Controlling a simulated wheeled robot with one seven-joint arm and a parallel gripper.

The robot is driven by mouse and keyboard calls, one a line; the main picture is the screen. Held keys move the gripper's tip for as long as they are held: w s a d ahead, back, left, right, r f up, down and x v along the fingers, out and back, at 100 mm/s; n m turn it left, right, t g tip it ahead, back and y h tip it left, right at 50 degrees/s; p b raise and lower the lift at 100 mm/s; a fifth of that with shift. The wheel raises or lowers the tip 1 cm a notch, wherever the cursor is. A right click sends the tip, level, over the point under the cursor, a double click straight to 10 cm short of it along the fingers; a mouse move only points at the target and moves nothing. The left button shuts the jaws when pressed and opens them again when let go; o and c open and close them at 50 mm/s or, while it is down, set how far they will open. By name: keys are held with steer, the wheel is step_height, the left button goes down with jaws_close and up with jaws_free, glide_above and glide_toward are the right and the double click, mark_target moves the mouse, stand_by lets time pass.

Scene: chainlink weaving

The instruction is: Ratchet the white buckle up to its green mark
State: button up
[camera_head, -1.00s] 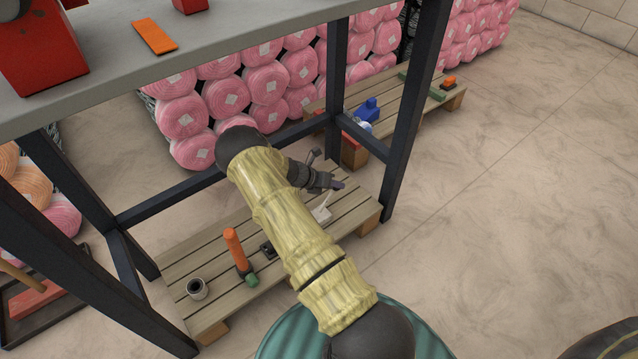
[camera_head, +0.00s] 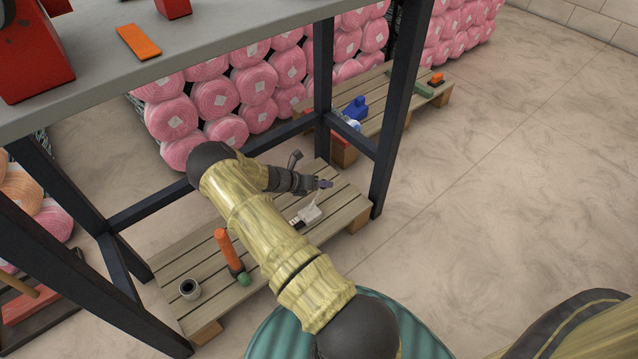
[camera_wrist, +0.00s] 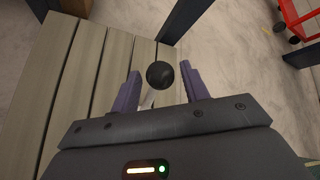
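The white buckle (camera_head: 311,212) sits on the slatted pallet (camera_head: 345,214) under the bench, at its right end in the head view. A dark piece lies at its left side. My gripper (camera_head: 326,184) is just above and beyond the buckle. In the wrist view my gripper (camera_wrist: 160,82) is open, with a purple finger on each side of a round black knob (camera_wrist: 160,74). The knob appears between the fingertips with a gap at each side. A pale sliver shows below the knob, mostly hidden. I cannot make out a green mark.
An orange-handled tool (camera_head: 228,249) and a grey cup (camera_head: 190,289) are on the pallet's left part. A dark bench leg (camera_head: 389,150) rises close to the right of my gripper. A second pallet (camera_head: 435,97) holds a blue bottle (camera_head: 356,108). Open floor lies to the right.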

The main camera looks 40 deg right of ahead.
steer(key=shift+o, duration=0.4)
steer(key=shift+r, duration=0.1)
steer(key=shift+w+a+r, duration=0.1)
steer(key=shift+a+r, duration=0.05)
steer(key=p+v, duration=0.6)
steer(key=v, duration=1.1)
steer(key=shift+p, duration=0.4)
